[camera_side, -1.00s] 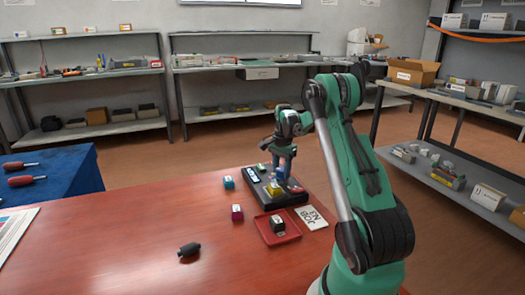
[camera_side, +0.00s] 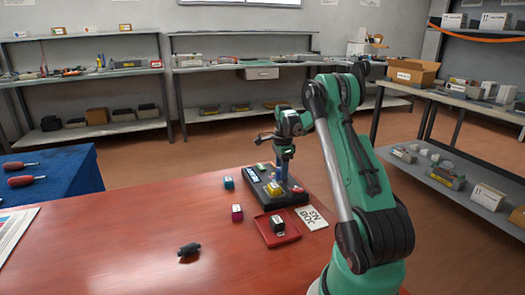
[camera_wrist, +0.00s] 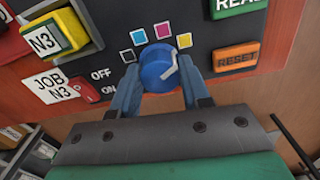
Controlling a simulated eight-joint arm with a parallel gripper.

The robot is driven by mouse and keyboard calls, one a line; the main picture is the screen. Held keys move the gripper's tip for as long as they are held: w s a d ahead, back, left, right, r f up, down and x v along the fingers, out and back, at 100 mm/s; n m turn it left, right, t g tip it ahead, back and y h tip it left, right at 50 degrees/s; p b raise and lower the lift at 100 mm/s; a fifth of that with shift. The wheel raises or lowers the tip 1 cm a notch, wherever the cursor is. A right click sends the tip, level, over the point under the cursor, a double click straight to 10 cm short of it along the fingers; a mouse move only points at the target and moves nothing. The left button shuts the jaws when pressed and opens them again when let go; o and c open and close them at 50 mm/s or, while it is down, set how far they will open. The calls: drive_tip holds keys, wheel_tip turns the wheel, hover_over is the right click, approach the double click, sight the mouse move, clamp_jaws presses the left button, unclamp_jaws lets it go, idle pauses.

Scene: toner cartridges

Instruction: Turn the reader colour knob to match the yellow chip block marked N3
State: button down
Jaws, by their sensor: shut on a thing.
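The reader (camera_side: 296,197) is a dark box on the red table. The yellow chip block marked N3 (camera_wrist: 58,32) sits in its slot; it shows in the side view (camera_side: 273,189) too. The round blue colour knob (camera_wrist: 155,72) has a white pointer angled up and right, toward the yellow swatch (camera_wrist: 184,40). The other swatches are cyan (camera_wrist: 139,37), magenta (camera_wrist: 162,30) and a dark one (camera_wrist: 127,55). My gripper (camera_wrist: 155,88) is shut on the knob, one finger on each side. In the side view my gripper (camera_side: 283,175) is over the reader, and the knob is hard to make out.
An orange RESET button (camera_wrist: 236,58) is right of the knob.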

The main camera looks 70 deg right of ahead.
drive_tip(key=shift+c, duration=2.1)
unclamp_jaws()
drive_tip(key=shift+r, duration=0.1)
drive_tip(key=shift+r, duration=2.75)
